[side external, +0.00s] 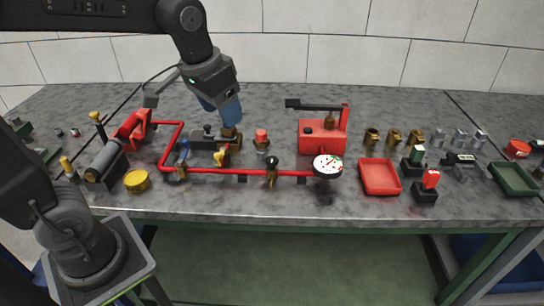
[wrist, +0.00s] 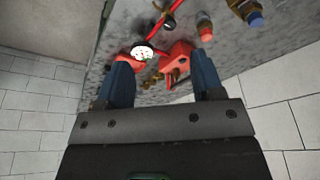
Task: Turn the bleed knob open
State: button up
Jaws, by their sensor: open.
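My gripper (side external: 222,110) has blue fingers and hangs above the back of the bench, over a dark block with a brass fitting (side external: 229,135). In the wrist view my gripper (wrist: 160,65) is open with nothing between its fingers. Small handles along the red pipe (side external: 215,170) include a black knob on a brass valve (side external: 272,163), a yellow handle (side external: 220,156) and a blue handle (side external: 184,151). I cannot tell which is the bleed knob. My gripper appears apart from all of them. A white-faced gauge (side external: 327,165) ends the pipe and also shows in the wrist view (wrist: 143,51).
A red pump box (side external: 322,137) with a black lever stands right of my gripper. A red-capped fitting (side external: 262,138) stands between them. A red tray (side external: 380,177), brass fittings (side external: 393,138) and a green tray (side external: 514,178) lie farther right. The bench's front strip is mostly clear.

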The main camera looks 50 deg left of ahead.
jog(key=w+f+g, duration=0.2)
jog(key=w, duration=0.5)
jog(key=g, duration=0.1)
send_near(272, 159)
notch_tip(272, 159, down, 9)
jog(key=shift+w+f, duration=0.1)
jog(key=c, duration=0.9)
